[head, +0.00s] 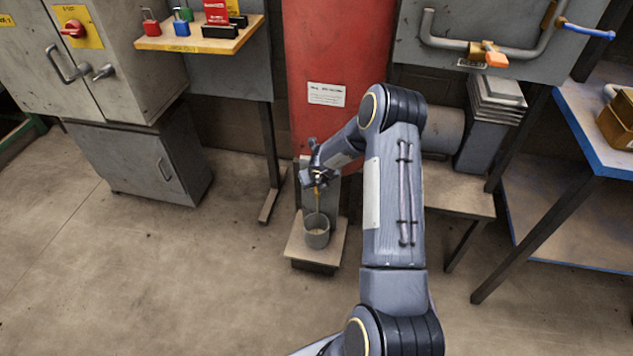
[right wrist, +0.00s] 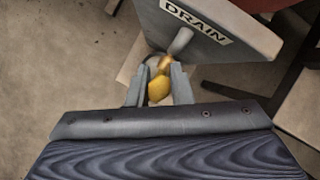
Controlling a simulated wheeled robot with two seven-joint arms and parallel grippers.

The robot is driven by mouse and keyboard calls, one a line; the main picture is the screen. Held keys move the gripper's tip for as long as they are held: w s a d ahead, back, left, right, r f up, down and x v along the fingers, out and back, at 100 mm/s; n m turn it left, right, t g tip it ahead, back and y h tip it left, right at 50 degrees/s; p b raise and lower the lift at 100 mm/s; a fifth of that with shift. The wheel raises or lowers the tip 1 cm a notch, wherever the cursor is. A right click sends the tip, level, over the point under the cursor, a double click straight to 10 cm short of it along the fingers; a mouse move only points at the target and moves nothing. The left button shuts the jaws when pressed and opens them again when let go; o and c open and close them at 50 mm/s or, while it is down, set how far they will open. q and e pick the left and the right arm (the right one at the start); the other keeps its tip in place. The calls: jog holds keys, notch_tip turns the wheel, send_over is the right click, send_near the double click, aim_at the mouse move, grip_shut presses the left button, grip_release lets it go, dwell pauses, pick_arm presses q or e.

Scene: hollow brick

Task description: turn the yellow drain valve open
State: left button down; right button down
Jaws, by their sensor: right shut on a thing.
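The yellow drain valve handle (right wrist: 159,88) shows in the right wrist view, below a grey panel marked DRAIN (right wrist: 205,25). My right gripper (right wrist: 158,92) is shut on the handle, with a finger on each side of it. In the head view my right gripper (head: 318,178) is at the foot of the red cabinet (head: 338,60), above a grey cup (head: 316,232). A thin yellowish piece shows just under the gripper there. The valve body is mostly hidden behind the fingers. My left gripper is not in view.
The cup stands on a low stand (head: 335,250). A blue-edged table (head: 600,150) is at right. The floor in front is clear.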

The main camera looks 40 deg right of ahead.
jog(key=shift+a+f, duration=0.1)
jog(key=c, duration=1.5)
grip_release()
jog(key=shift+r, duration=0.3)
jog(key=p+v, duration=0.2)
jog(key=v, duration=0.5)
jog(key=shift+s, duration=0.2)
jog(key=shift+r, duration=0.1)
